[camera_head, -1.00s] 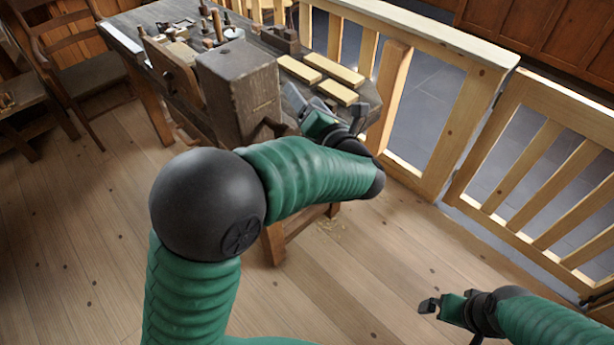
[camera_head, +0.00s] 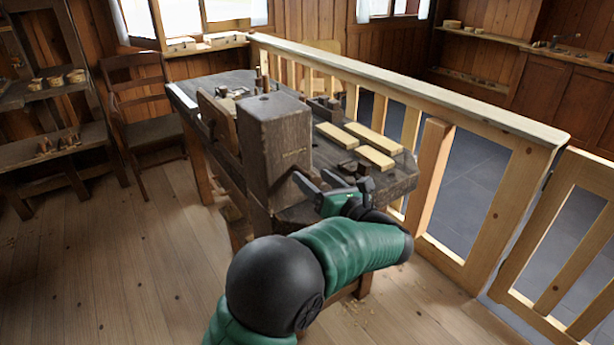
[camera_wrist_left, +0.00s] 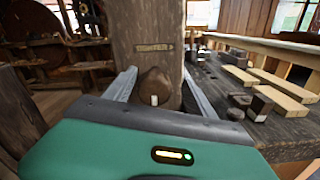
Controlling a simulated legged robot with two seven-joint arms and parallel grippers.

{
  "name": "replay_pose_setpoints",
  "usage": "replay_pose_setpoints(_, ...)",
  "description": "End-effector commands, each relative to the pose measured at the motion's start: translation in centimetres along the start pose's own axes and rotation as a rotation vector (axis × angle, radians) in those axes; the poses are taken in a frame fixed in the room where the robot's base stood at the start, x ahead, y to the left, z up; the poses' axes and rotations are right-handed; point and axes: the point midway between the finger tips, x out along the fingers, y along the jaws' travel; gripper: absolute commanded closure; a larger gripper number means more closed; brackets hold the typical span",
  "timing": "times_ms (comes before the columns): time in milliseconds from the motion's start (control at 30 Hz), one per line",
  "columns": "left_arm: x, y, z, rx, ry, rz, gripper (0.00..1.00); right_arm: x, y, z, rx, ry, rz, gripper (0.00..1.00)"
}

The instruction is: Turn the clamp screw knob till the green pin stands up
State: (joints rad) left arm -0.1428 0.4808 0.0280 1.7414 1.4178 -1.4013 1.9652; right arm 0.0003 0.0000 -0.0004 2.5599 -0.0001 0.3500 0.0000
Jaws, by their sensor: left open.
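A tall dark wooden block (camera_head: 274,150) stands at the near end of the workbench. In the left wrist view, a rounded brown knob (camera_wrist_left: 155,85) with a small white mark sits low in front of the block (camera_wrist_left: 147,30). My left gripper (camera_head: 314,184) is open, its grey fingers pointing at the block's face. In the left wrist view, one finger of this gripper (camera_wrist_left: 159,78) lies on each side of the knob; contact cannot be told. In the head view I cannot make out the knob clearly. I see no green pin. My right gripper is out of view.
The workbench (camera_head: 392,181) carries several pale wooden bars (camera_head: 375,157) right of the block, and small tools behind it. A wooden railing (camera_head: 480,125) runs along its right side. A chair (camera_head: 150,130) and shelves stand left. The floor (camera_head: 130,260) at left is clear.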

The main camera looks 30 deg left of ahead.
Motion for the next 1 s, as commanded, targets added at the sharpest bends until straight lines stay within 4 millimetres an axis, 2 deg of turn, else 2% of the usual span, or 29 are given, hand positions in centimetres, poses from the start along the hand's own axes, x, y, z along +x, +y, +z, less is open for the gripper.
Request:
replay_pose_setpoints(67,1.8,0.2,-0.3,-0.002,0.005,0.004,0.36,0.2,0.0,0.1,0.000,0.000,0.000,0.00)
replay_pose_setpoints(200,3.4,0.3,-0.4,-0.003,0.008,0.001,0.36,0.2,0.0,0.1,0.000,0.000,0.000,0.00)
replay_pose_setpoints(467,3.3,0.2,-0.2,-0.001,0.005,0.002,0.36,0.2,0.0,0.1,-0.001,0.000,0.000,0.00)
replay_pose_setpoints(500,3.3,0.2,-0.2,-0.001,0.004,0.002,0.43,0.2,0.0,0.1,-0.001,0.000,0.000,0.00)
replay_pose_setpoints(900,3.2,0.1,-0.2,-0.001,0.004,-0.001,0.95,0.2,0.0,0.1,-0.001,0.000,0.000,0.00)
replay_pose_setpoints(1000,3.2,0.1,-0.2,0.000,0.005,-0.001,0.98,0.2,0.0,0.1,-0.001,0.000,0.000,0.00)
